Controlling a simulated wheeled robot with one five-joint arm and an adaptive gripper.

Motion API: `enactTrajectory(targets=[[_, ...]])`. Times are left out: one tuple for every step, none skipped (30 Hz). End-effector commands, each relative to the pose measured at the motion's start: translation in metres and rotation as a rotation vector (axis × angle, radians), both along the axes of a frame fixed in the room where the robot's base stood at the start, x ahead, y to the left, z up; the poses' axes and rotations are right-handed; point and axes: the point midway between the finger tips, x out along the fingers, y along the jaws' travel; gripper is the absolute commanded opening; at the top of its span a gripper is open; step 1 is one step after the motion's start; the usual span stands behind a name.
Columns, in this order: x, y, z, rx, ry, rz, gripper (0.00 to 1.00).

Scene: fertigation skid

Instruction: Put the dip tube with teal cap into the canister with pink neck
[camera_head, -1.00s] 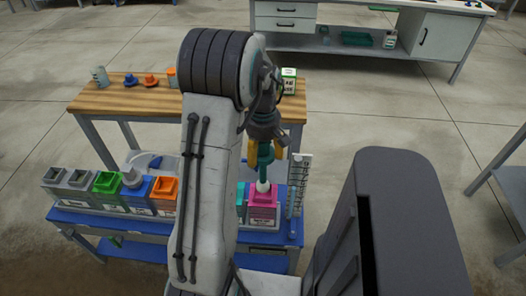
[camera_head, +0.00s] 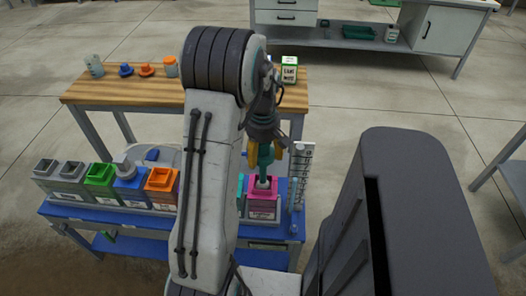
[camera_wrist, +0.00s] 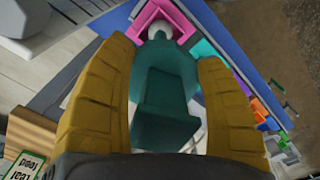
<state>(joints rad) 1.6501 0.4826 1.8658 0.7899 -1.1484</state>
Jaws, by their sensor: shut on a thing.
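The dip tube with teal cap (camera_head: 265,160) is held upright between the yellow fingers of my gripper (camera_head: 266,152). Its teal cap (camera_wrist: 165,105) fills the space between the fingers in the wrist view. The canister with pink neck (camera_head: 263,208) stands on the blue bench directly below. The white part under the cap (camera_head: 263,183) sits within the outline of the pink neck (camera_wrist: 146,18). The tube below it is hidden, so how deep it reaches cannot be seen. My gripper (camera_wrist: 160,75) is shut on the cap.
A teal-necked canister (camera_head: 241,190) stands close left, partly behind my arm. Grey, green, blue and orange-necked canisters (camera_head: 160,180) line the bench further left. A tall graduated panel (camera_head: 300,165) stands close right. A wooden table (camera_head: 130,92) with small parts is behind.

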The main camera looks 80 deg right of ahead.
Motion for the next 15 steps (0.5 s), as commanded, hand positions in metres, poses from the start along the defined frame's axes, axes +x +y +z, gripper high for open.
enactTrajectory(targets=[[0.0,0.0,-0.009,0.0,0.0,0.0,0.3],[0.0,0.0,-0.011,0.0,0.0,0.0,0.3],[0.0,0.0,-0.015,0.0,0.0,0.0,0.3],[0.0,0.0,-0.017,0.0,0.0,0.0,0.3],[0.0,0.0,-0.02,0.0,0.0,0.0,0.3],[0.0,0.0,-0.023,0.0,0.0,0.0,0.3],[0.0,0.0,-0.026,0.0,0.0,0.0,0.3],[0.0,0.0,-0.029,0.001,0.0,0.0,0.3],[0.0,0.0,-0.032,0.001,0.0,0.0,0.3],[0.0,0.0,-0.035,0.001,0.0,0.0,0.3],[0.0,0.0,-0.038,0.001,0.0,0.0,0.3],[0.0,0.0,-0.041,0.001,0.0,0.0,0.3],[0.0,0.0,-0.044,0.001,0.0,0.0,0.3],[0.0,0.0,-0.046,0.001,0.0,0.0,0.3],[0.0,0.0,-0.05,0.001,0.0,0.0,0.3]])
